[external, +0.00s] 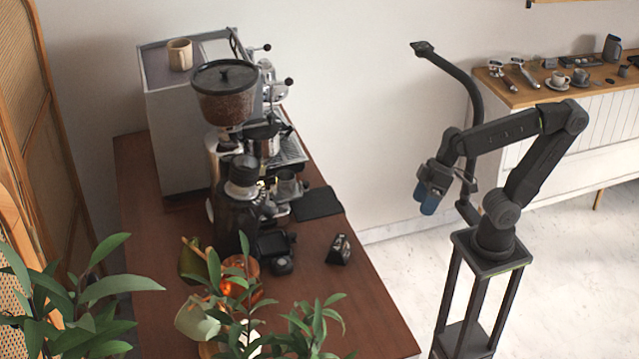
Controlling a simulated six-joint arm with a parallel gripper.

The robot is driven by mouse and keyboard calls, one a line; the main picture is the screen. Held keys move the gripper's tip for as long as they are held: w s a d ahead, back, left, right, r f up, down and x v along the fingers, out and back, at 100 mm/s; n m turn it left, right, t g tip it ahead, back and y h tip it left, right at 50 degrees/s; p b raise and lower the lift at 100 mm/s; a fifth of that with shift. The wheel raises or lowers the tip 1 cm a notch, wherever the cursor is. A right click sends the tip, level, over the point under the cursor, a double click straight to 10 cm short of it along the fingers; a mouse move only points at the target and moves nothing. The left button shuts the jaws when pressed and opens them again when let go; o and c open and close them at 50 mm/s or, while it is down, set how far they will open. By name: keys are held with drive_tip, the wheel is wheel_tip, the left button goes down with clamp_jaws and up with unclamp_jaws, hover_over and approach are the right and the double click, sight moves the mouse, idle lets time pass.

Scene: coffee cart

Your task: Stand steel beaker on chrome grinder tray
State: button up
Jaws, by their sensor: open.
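A chrome grinder (217,158) with a large dark bean hopper (225,92) stands on the brown counter beside the espresso machine. Its tray is hard to make out behind the smaller black grinder. A small grey cup-like vessel (288,186), which may be the steel beaker, stands upright just right of the grinders; I cannot tell exactly what it rests on. My gripper (430,203), with blue fingertips, hangs pointing down right of the counter, well apart from these things. It is open with nothing seen between its fingers.
The espresso machine (175,115) carries a beige mug (180,54). A black mat (317,203), a small black item (339,249) and an orange vessel (240,275) are on the counter. Plants (65,295) cover the front. The counter's right front is mostly clear.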

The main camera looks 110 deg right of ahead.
drive_tip(key=s+n, duration=0.1)
drive_tip(key=n+h, duration=0.1)
drive_tip(key=s+d+n, duration=0.1)
drive_tip(key=n, duration=0.1)
drive_tip(key=shift+s+d+r+h, duration=0.1)
drive_tip(key=shift+s+r+h, duration=0.25)
drive_tip(key=shift+h, duration=0.05)
idle(1.0)
